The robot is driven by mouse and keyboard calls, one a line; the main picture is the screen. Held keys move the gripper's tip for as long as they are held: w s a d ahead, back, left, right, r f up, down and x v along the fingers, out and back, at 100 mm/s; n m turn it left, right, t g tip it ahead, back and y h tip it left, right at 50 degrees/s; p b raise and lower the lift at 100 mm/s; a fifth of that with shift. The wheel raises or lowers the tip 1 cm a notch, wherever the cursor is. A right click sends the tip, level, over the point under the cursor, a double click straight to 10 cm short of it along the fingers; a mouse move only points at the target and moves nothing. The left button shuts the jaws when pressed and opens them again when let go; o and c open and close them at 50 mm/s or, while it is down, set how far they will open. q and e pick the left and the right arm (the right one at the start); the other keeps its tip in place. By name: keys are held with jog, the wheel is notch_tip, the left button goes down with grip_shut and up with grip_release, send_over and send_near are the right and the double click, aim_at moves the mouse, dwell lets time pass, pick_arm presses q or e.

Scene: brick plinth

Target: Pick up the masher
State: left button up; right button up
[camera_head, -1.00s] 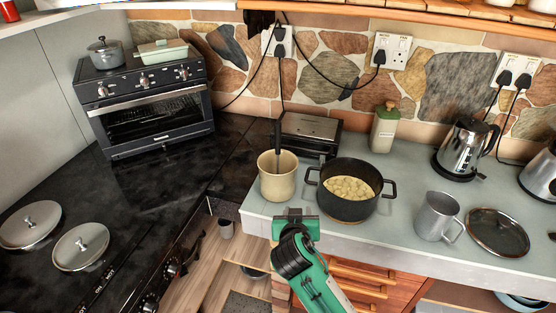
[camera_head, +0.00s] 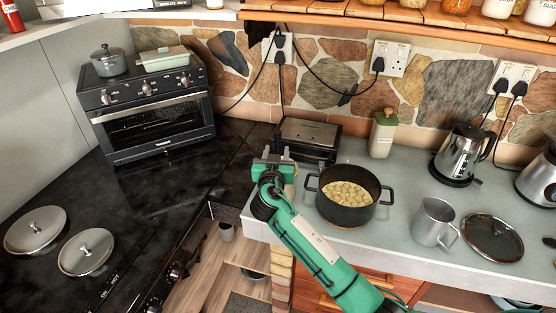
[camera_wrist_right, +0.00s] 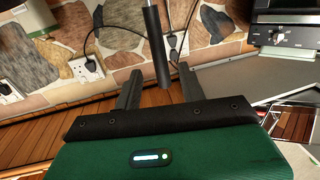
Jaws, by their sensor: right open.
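The masher (camera_wrist_right: 155,45) shows as a dark upright handle in the right wrist view, standing between the two fingers of my right gripper (camera_wrist_right: 160,82). The fingers are apart, with a gap visible beside the handle. In the head view my right gripper (camera_head: 274,160) is over the cream crock (camera_head: 289,187), which holds the masher. My gripper and arm hide most of the crock and the masher there. The masher's lower end is hidden. My left gripper is not in view.
A black pot (camera_head: 347,208) of pale chunks stands just right of my arm. A dark toaster (camera_head: 308,138) is behind the crock. A metal mug (camera_head: 433,222), a glass lid (camera_head: 493,238) and a kettle (camera_head: 461,153) stand farther right on the counter (camera_head: 400,190).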

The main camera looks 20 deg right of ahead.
aim_at(278, 144)
jog(key=shift+w+d+r+p, duration=0.15)
jog(key=shift+w+p, duration=0.2)
jog(key=p+x, duration=0.2)
jog(key=x, duration=0.2)
jog(key=shift+p, duration=0.4)
jog(key=shift+w+f, duration=0.2)
jog(key=shift+w, duration=0.1)
grip_shut()
